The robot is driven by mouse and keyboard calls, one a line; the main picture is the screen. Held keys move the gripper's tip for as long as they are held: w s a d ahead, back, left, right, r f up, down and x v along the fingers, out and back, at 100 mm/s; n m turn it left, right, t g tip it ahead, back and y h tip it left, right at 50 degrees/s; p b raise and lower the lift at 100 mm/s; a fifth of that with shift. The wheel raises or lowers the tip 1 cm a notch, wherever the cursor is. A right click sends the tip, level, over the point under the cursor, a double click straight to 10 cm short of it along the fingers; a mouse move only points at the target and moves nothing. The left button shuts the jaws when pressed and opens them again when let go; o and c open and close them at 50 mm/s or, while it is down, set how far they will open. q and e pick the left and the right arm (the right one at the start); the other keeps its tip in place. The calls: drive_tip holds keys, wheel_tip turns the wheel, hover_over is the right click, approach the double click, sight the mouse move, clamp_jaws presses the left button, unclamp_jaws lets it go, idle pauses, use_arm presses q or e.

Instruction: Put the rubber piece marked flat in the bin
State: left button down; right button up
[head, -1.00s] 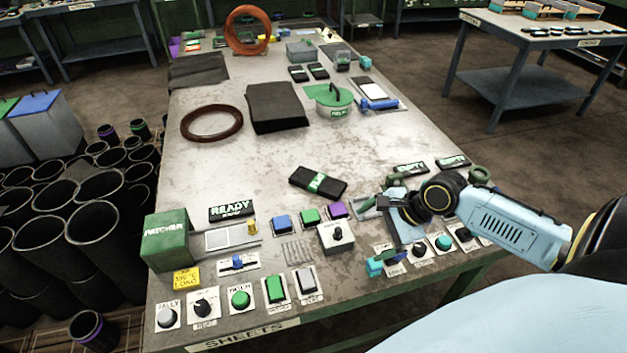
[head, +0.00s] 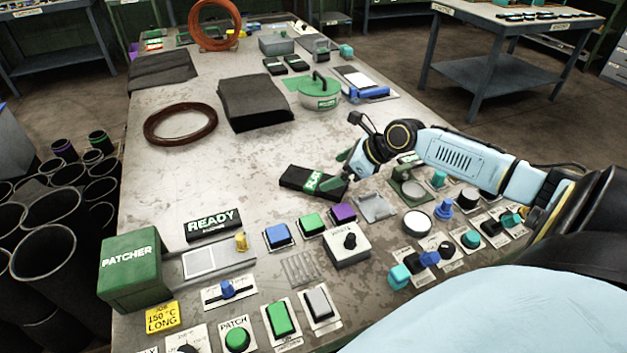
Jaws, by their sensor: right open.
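A flat black rubber piece (head: 294,177) with a green label lies on the table in the middle. The label's white lettering is partly covered by my gripper, and I cannot read it fully. My right gripper (head: 338,184) is open, with its fingers at the right end of this piece. I cannot tell whether they touch it. My left gripper is out of view.
A green patcher (head: 135,262), a READY sign (head: 213,224) and several buttons and knobs fill the near table. A black sheet stack (head: 252,103), a brown ring (head: 181,138) and a green-lidded pot (head: 319,90) stand farther back. Black tubes (head: 48,238) crowd the floor at left.

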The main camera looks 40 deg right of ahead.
sight(314, 179)
drive_tip(key=shift+x, duration=1)
drive_tip(key=b+x, duration=0.2)
drive_tip(key=x, duration=0.2)
drive_tip(key=shift+r, duration=0.15)
drive_tip(key=shift+w+a+f+b, duration=0.2)
drive_tip(key=shift+w+f+b, duration=0.05)
drive_tip(key=shift+w+b, duration=0.05)
drive_tip(key=shift+w+f, duration=0.1)
drive_tip(key=shift+w, duration=0.05)
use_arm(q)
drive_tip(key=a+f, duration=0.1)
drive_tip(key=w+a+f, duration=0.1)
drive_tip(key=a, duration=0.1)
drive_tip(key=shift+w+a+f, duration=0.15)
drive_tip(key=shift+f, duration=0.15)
use_arm(e)
drive_tip(key=c, duration=1.3)
